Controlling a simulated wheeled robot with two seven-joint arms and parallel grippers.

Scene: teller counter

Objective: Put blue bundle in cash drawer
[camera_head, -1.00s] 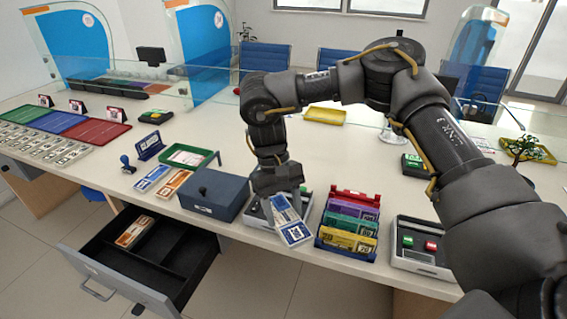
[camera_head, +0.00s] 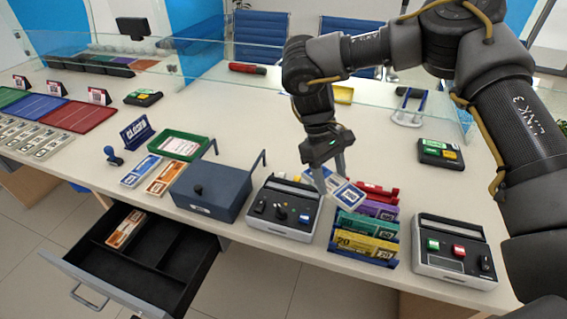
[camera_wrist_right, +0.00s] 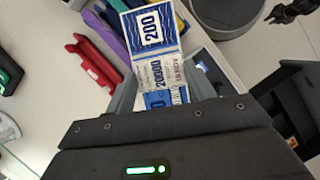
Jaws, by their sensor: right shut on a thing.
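My right gripper (camera_head: 328,182) is shut on a blue bundle (camera_head: 347,193) and holds it tilted above the counter, between the grey key device and the bill rack. In the right wrist view the blue bundle (camera_wrist_right: 151,38), marked 200, sticks out between the two fingers of the gripper (camera_wrist_right: 165,88). The cash drawer (camera_head: 170,247) is pulled open at the lower left, below the counter's front edge. An orange bundle (camera_head: 126,229) lies in its left compartment; the other visible compartments look empty. My left gripper is not in view.
A dark blue box (camera_head: 211,190) stands above the drawer. The grey key device (camera_head: 283,209) and bill rack (camera_head: 362,238) are beside it. Another blue bundle (camera_head: 141,171) and an orange bundle (camera_head: 165,178) lie left of the box, near a green tray (camera_head: 181,146).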

